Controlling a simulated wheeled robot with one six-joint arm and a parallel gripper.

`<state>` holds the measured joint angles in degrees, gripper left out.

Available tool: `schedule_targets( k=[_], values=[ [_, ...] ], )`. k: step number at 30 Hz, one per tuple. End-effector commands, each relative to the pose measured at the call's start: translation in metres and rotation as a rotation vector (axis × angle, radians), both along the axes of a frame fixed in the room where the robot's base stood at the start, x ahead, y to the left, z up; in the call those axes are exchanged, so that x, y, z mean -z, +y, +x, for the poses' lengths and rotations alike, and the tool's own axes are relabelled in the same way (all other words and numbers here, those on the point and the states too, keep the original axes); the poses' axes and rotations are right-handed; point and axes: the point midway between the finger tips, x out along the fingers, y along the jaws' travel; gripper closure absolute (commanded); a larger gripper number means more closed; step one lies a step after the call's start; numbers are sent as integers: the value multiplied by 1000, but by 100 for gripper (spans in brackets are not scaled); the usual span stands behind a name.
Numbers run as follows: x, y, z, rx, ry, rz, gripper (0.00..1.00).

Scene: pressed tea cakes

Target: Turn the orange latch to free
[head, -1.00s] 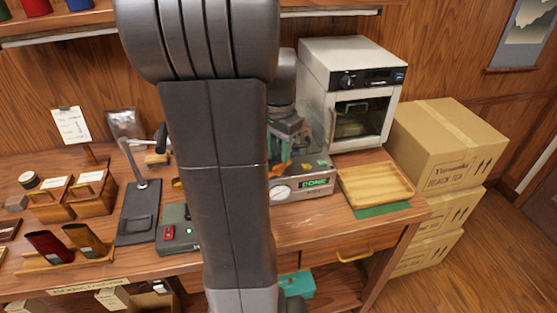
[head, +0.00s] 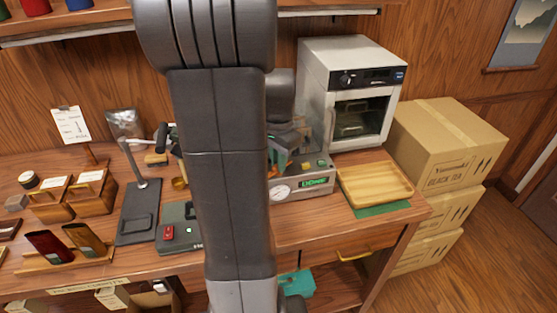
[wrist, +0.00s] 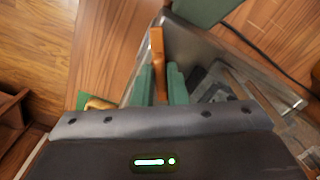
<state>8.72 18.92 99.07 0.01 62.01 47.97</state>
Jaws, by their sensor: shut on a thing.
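In the wrist view the orange latch (wrist: 157,45) is a narrow bar standing between the green fingers of my gripper (wrist: 161,80). The fingers are shut on it, hiding its lower part. In the head view the press machine (head: 315,181) sits on the bench behind my arm. Its front has a lit green display and a round dial. My arm covers the machine's left side and much of my gripper, so the latch's exact angle is unclear there.
A white oven (head: 350,95) and a wooden tray (head: 374,184) stand right of the machine. Cardboard boxes (head: 440,150) are stacked at the bench's right end. A grey device with a red switch (head: 170,232) and a dark stand (head: 138,215) lie left of my arm.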

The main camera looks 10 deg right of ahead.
Motion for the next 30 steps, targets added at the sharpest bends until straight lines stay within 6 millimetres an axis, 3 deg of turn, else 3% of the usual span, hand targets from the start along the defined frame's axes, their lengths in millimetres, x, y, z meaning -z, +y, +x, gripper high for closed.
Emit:
schedule_targets(
  k=[8,30],
  values=[
    [-1,0,0,79,0,0,100],
    [-1,0,1,523,-1,0,100]
  ],
)
